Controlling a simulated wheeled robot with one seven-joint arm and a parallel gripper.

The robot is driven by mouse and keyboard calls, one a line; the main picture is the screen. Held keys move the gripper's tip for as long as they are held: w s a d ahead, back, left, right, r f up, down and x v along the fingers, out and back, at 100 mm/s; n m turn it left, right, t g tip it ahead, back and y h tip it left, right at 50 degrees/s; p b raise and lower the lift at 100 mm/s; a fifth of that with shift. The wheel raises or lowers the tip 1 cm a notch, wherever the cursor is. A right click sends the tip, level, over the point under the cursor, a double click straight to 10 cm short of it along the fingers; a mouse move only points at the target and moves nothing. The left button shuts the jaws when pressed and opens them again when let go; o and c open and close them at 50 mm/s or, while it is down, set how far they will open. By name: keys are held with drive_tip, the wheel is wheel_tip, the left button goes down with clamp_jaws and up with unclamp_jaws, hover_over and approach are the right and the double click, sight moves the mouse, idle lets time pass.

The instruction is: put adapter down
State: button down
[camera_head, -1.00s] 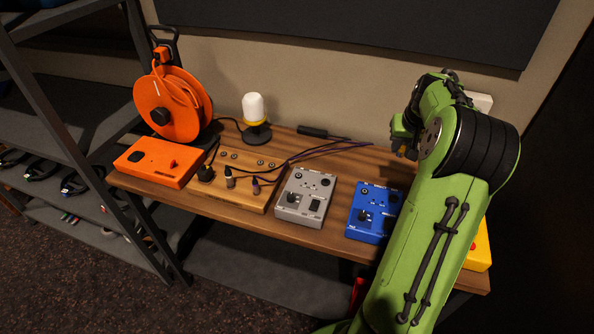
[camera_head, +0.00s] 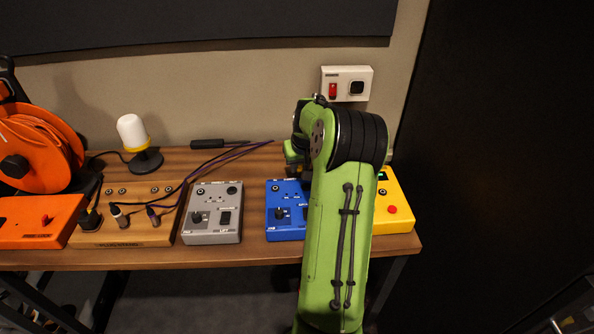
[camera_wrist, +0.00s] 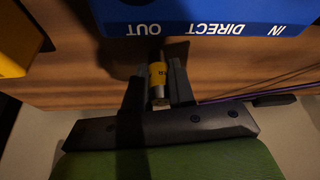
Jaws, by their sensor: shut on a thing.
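In the wrist view, my gripper (camera_wrist: 158,87) is shut on the adapter (camera_wrist: 158,72), a small yellow piece with a silver barrel and dark lettering. It is over the wooden desk, close to the edge of the blue box (camera_wrist: 200,15) lettered OUT, DIRECT and IN. I cannot tell whether the adapter touches the desk. In the head view, my green arm hides most of the gripper and all of the adapter. The blue box (camera_head: 283,228) shows beside my arm on the desk (camera_head: 255,232).
A grey box (camera_head: 213,212) and a wooden plug panel (camera_head: 120,238) with cables stand to the left. A yellow box (camera_head: 394,212) stands right of my arm. A lamp (camera_head: 133,135) and an orange cable reel (camera_head: 45,150) are at the back left. A wall outlet (camera_head: 346,83) is above.

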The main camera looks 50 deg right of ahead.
drive_tip(key=shift+f, duration=0.4)
drive_tip(key=c, duration=0.9)
unclamp_jaws()
drive_tip(key=shift+r, duration=0.1)
